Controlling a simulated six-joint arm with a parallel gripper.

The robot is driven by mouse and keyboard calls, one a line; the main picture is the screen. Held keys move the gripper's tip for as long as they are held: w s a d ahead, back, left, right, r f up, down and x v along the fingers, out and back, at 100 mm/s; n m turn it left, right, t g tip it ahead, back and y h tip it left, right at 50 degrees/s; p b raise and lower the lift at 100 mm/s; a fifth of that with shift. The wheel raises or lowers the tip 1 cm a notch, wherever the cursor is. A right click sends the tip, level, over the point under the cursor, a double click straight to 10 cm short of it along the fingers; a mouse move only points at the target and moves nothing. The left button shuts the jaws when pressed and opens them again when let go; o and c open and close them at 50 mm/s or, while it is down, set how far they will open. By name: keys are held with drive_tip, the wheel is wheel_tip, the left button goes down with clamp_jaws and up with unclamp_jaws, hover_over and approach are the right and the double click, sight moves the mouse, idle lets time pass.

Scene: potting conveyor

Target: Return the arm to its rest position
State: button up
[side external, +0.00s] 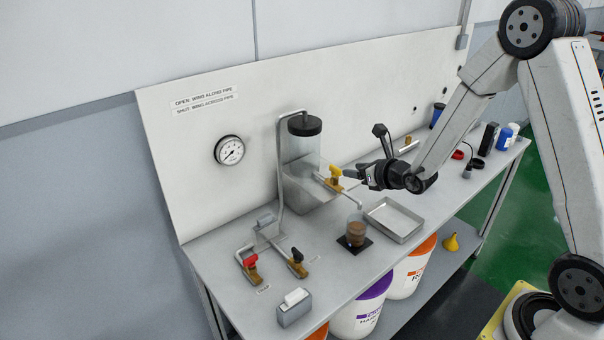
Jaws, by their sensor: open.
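My gripper (354,174) is in the side external view, above the bench and just right of the yellow-handled valve (335,173). Its jaws are open and point left toward the valve; I cannot tell whether they touch its handle. My arm reaches in from the right, its upper links raised high. The valve sits on the front of a clear tank (302,165) with a black lid. A spout comes down from it over a clear cup (356,232) of brown liquid, which stands upright on a black pad.
A shallow metal tray (393,221) lies right of the cup. A red-handled valve (250,265) and a black-handled valve (298,262) stand at the front left, beside a grey box (294,307). Bottles (508,136) and small items crowd the far right. Buckets stand below.

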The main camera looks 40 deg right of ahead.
drive_tip(key=s+a+n+g+y, duration=0.6)
drive_tip(key=s+a+n+y, duration=0.15)
drive_tip(key=a+n, duration=0.5)
drive_tip(key=s+d+n+g+h, duration=0.1)
drive_tip(key=s+n+g+h, duration=0.1)
drive_tip(key=s+n, duration=0.4)
drive_tip(key=s+d+n+g+h, duration=0.2)
drive_tip(key=s+n+h, duration=0.3)
drive_tip(key=n, duration=1.2)
drive_tip(key=shift+s+d+r+g, duration=0.15)
drive_tip(key=shift+s+d+g, duration=0.1)
drive_tip(key=shift+s+g, duration=0.4)
